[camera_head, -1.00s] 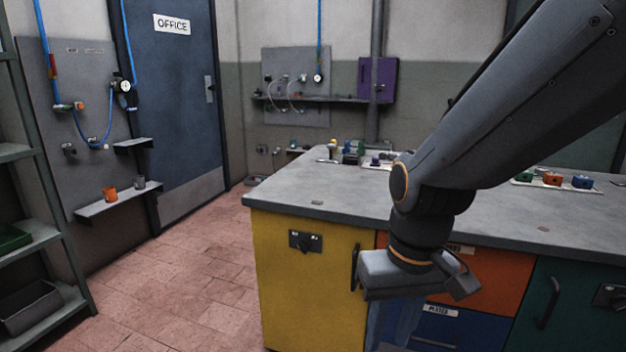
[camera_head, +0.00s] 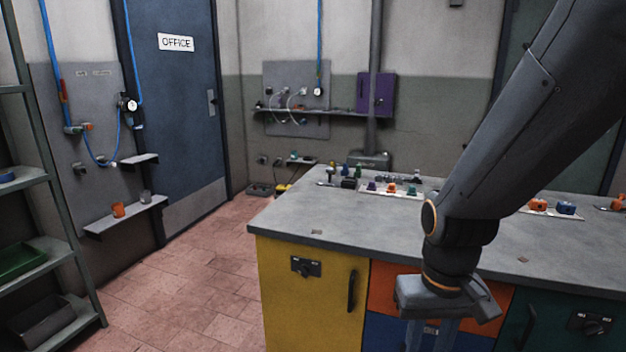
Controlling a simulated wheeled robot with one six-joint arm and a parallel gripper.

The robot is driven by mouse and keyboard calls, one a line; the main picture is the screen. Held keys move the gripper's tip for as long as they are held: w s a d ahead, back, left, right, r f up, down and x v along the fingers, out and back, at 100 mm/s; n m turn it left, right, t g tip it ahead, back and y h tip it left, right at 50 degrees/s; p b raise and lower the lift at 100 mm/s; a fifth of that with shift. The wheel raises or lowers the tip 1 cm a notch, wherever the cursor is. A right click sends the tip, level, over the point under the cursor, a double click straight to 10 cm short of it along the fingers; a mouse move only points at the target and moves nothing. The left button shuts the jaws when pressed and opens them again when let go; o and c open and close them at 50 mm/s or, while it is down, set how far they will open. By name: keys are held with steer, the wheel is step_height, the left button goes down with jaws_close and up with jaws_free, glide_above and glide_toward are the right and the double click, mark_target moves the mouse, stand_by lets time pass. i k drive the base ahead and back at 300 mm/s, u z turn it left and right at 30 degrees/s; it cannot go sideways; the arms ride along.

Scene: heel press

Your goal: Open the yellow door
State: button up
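The yellow door (camera_head: 308,310) is the left front panel of the workbench and looks shut. A dark latch plate with a knob (camera_head: 305,267) sits at its upper left. A black vertical handle (camera_head: 351,291) is at its upper right. My gripper (camera_head: 432,338) hangs pointing down in front of the orange and blue drawers, to the right of the handle and apart from it. Its fingers run toward the bottom edge of the picture and their tips are hard to make out, so I cannot tell how far apart they are.
The grey worktop (camera_head: 330,220) bears small coloured parts on a tray (camera_head: 372,190) at the back. An orange drawer (camera_head: 383,287) and a green door (camera_head: 545,325) lie right of the yellow door. Red tiled floor (camera_head: 190,290) is free to the left, before a shelf rack (camera_head: 50,215).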

mark_target(325, 311)
steer(key=z, duration=1.7)
steer(key=k, duration=0.45)
steer(key=u, duration=1.1)
